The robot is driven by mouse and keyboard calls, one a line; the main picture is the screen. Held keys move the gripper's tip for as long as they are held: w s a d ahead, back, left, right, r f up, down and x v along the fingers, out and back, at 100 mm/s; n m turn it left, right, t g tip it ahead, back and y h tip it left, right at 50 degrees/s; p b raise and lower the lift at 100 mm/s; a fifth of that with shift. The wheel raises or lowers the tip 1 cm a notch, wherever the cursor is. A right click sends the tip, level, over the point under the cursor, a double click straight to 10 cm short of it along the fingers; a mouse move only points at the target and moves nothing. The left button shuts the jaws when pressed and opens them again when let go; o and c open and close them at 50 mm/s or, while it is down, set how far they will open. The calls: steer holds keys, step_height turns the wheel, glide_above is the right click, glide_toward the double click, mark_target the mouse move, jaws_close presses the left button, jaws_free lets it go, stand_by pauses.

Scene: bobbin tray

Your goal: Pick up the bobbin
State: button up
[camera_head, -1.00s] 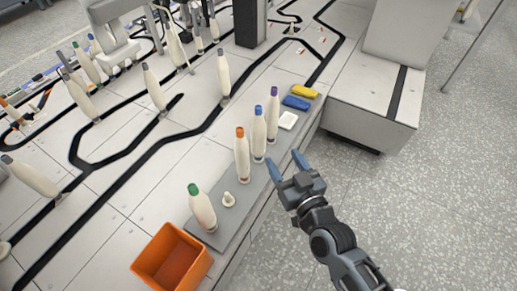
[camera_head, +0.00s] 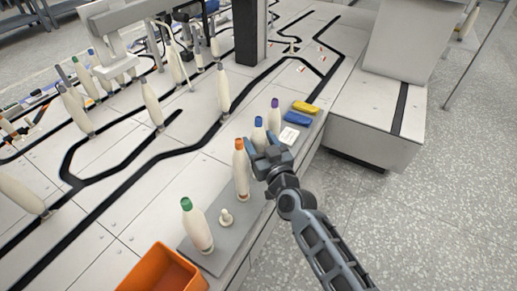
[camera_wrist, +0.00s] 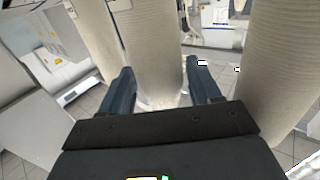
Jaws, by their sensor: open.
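Three cream bobbins stand upright in a row on the grey tray (camera_head: 230,238): one with an orange top (camera_head: 241,172), one with a blue top (camera_head: 259,127) and one with a purple top (camera_head: 274,116). A green-topped bobbin (camera_head: 197,226) stands nearer, beside a small white peg (camera_head: 226,217). My gripper (camera_head: 258,149) is open at the row and covers the lower part of the blue-topped bobbin. In the wrist view, my gripper's fingers (camera_wrist: 160,88) are spread on either side of a middle bobbin (camera_wrist: 153,45), which appears to be the blue-topped one.
Neighbouring bobbins stand close on the left (camera_wrist: 85,35) and right (camera_wrist: 272,85) of my fingers in the wrist view. An orange bin (camera_head: 160,268) is at the near edge. Blue (camera_head: 297,118) and yellow (camera_head: 306,107) pieces lie beyond the row. The floor at right is clear.

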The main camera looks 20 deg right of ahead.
steer(key=shift+w, duration=0.5)
steer(key=c, duration=0.8)
steer(key=shift+o, duration=0.2)
steer(key=shift+r, duration=0.15)
